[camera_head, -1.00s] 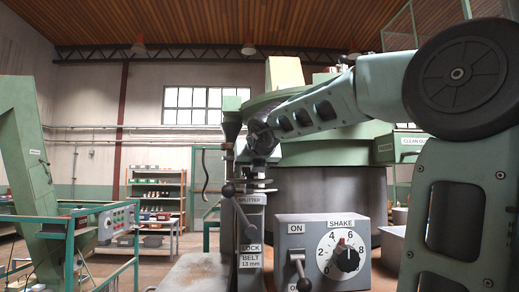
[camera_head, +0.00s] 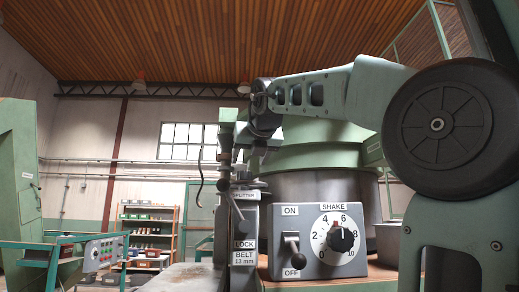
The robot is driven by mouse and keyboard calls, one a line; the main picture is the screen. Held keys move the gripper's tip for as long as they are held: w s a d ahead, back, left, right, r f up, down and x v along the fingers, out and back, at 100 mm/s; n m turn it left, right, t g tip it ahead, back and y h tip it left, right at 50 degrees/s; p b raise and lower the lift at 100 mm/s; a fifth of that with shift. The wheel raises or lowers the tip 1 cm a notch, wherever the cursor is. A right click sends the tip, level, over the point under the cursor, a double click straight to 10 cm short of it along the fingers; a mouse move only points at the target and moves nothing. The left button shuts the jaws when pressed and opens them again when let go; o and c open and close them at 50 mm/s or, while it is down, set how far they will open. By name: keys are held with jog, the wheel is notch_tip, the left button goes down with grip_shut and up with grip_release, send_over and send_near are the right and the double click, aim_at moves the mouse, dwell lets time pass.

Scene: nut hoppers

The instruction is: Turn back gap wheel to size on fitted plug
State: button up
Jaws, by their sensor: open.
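The splitter post (camera_head: 245,222) stands left of centre with labels SPLITTER, LOCK and BELT 13 mm. A lever with a dark ball knob (camera_head: 225,159) rises from its front. My gripper (camera_head: 258,152) hangs from the arm's end above the top of this post, small and dark, with its jaws open. I see nothing held in it, and it looks clear of the post top. I cannot make out the gap wheel or the fitted plug as separate parts; the small parts under the gripper are too dark and crowded to tell.
Right of the post is a grey control box (camera_head: 318,241) with an ON/OFF lever and a SHAKE dial (camera_head: 338,239). A large round green and grey hopper (camera_head: 320,190) stands behind. A green-framed bench with a button panel (camera_head: 104,252) and shelves (camera_head: 150,225) are at left.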

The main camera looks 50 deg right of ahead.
jog(key=shift+s+a+f+b, duration=0.25)
jog(key=shift+s+b, duration=0.05)
jog(key=shift+b, duration=0.25)
jog(key=b+v, duration=0.3)
jog(key=v, duration=0.6)
jog(key=shift+r, duration=0.35)
jog(key=shift+w+d, duration=0.2)
